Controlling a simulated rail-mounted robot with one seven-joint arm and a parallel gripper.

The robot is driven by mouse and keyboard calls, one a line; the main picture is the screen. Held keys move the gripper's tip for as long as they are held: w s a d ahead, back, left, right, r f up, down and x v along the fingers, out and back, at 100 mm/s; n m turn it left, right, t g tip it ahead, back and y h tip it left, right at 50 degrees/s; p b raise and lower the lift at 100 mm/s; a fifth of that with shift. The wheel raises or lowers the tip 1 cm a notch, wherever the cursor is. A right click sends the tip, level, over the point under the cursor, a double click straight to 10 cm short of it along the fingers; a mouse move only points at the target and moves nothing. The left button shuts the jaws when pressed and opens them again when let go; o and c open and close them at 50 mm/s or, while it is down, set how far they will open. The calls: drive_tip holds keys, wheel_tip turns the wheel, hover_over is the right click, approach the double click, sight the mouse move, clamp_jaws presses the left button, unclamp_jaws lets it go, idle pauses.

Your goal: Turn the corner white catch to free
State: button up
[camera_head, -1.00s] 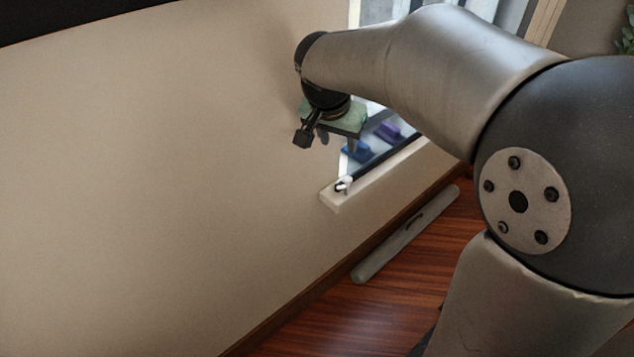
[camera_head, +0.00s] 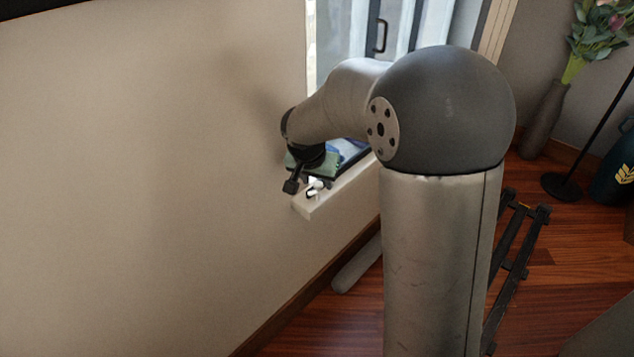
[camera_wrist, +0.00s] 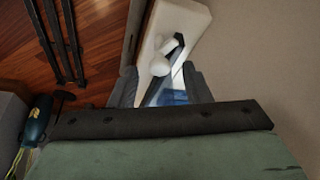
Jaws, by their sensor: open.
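The white catch (camera_head: 315,184) sits at the near corner of the white ledge (camera_head: 331,196) against the wall. In the wrist view the white catch (camera_wrist: 162,60) shows a rounded knob with a short lever reaching up and to the right. My gripper (camera_head: 318,177) is just above and behind the catch in the head view, partly hidden by my wrist. In the wrist view my gripper (camera_wrist: 160,88) is open, with one finger on each side of the blue-and-white strip just below the catch. The catch lies beyond the fingertips, and I cannot tell whether they touch it.
A grey bar (camera_head: 357,264) lies on the floor below the ledge. A black rail (camera_head: 512,265) runs along the wooden floor at right. A vase with flowers (camera_head: 545,118) and a dark blue bottle (camera_head: 614,170) stand farther right. The beige wall at left is bare.

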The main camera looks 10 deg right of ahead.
drive_tip(key=shift+w+d+f, duration=0.1)
drive_tip(key=shift+f, duration=0.1)
clamp_jaws()
drive_tip(key=n+p, duration=0.2)
drive_tip(key=n+y+p, duration=0.1)
drive_tip(key=shift+d+r, duration=0.15)
drive_tip(key=shift+r, duration=0.1)
drive_tip(key=shift+f+n+y+p, duration=0.25)
drive_tip(key=shift+n+y+p, duration=0.1)
drive_tip(key=shift+n, duration=0.45)
unclamp_jaws()
drive_tip(key=shift+t, duration=0.3)
drive_tip(key=shift+r, duration=0.15)
drive_tip(key=p+v, duration=0.3)
drive_tip(key=v, duration=1.4)
drive_tip(key=shift+p, duration=0.4)
